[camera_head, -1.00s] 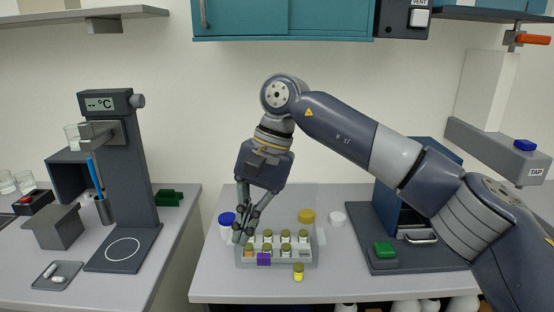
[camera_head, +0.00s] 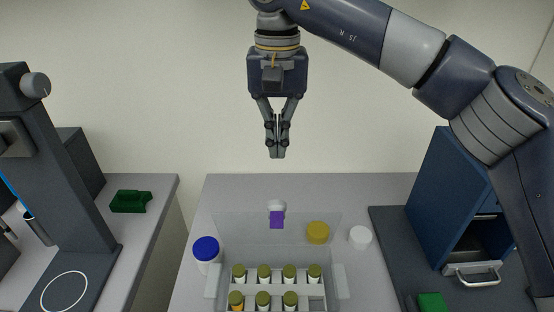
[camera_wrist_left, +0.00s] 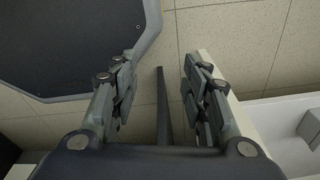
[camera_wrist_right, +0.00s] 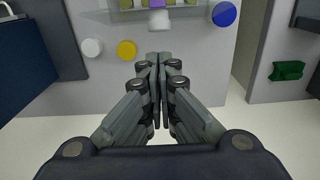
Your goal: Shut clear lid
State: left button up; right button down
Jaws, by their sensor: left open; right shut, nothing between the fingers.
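A clear lid (camera_head: 245,228) stands raised at the back of a grey vial box (camera_head: 338,282), so the box is open on top. A purple tab (camera_head: 277,219) shows at the lid's middle; it also shows at the top of the right wrist view (camera_wrist_right: 155,3). Several olive-capped vials (camera_head: 264,273) stand in two rows in the box. The box's front is cut off. My right gripper (camera_head: 277,152) points down, shut and empty, above and apart from the lid. My left gripper (camera_wrist_left: 158,95) shows only in the left wrist view, open and empty, away from the box.
A blue-capped white jar (camera_head: 206,252) stands close left of the box. A yellow cap (camera_head: 318,232) and a white cap (camera_head: 360,237) lie behind and to the right. A blue cabinet (camera_head: 440,195) stands right. A green block (camera_head: 130,201) is on the left counter.

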pick_arm(q)
jog(key=shift+s+r+p, duration=0.2)
jog(key=shift+r+p, duration=0.35)
jog(key=shift+p, duration=0.05)
jog(key=shift+s+r+p, duration=0.2)
jog(key=shift+r+p, duration=0.35)
pick_arm(e)
notch_tip(320, 180, down, 10)
pick_arm(q)
jog(key=shift+s, duration=0.1)
pick_arm(e)
jog(key=shift+w, duration=0.15)
